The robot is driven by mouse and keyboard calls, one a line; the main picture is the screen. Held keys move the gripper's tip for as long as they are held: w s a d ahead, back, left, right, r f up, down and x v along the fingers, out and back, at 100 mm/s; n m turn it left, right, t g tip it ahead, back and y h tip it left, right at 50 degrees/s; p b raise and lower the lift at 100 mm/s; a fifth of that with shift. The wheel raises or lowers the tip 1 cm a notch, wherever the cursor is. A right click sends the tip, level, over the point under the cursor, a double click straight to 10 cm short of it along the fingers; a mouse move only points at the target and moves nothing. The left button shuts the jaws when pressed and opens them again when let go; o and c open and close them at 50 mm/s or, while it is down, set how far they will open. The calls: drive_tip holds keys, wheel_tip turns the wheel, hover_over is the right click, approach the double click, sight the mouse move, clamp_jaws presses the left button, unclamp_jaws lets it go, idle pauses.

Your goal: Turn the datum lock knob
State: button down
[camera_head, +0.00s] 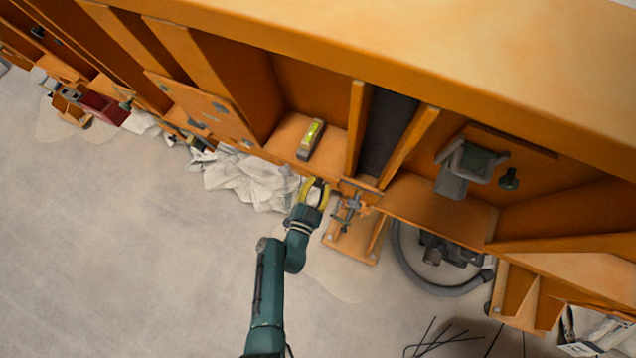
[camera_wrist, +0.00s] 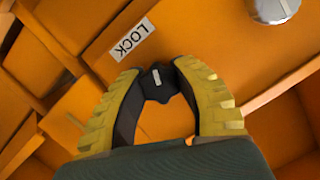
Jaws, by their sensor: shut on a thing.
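The datum lock knob (camera_wrist: 157,84) shows in the wrist view as a small dark lobed knob with a pale mark on its face. It sits on an orange panel just below a white label (camera_wrist: 131,40) that reads LOCK. My gripper (camera_wrist: 159,77) has two curved yellow fingers with dark inner pads, and their tips are shut on the knob from both sides. In the head view my gripper (camera_head: 315,190) is at the front edge of the orange structure. The knob cannot be made out there.
A silver round fitting (camera_wrist: 273,8) stands at the upper right in the wrist view. In the head view, a grey clamp-like mechanism (camera_head: 350,206) is close to the right of my gripper. A yellow-green level (camera_head: 311,138) lies behind it. Crumpled pale cloth (camera_head: 245,180) lies to the left.

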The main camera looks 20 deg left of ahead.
drive_tip(key=shift+r, duration=0.1)
drive_tip(key=c, duration=0.6)
unclamp_jaws()
drive_tip(key=s, duration=0.8)
drive_tip(key=s+d, duration=0.1)
drive_tip(key=s, duration=0.3)
drive_tip(key=shift+d+r, duration=0.1)
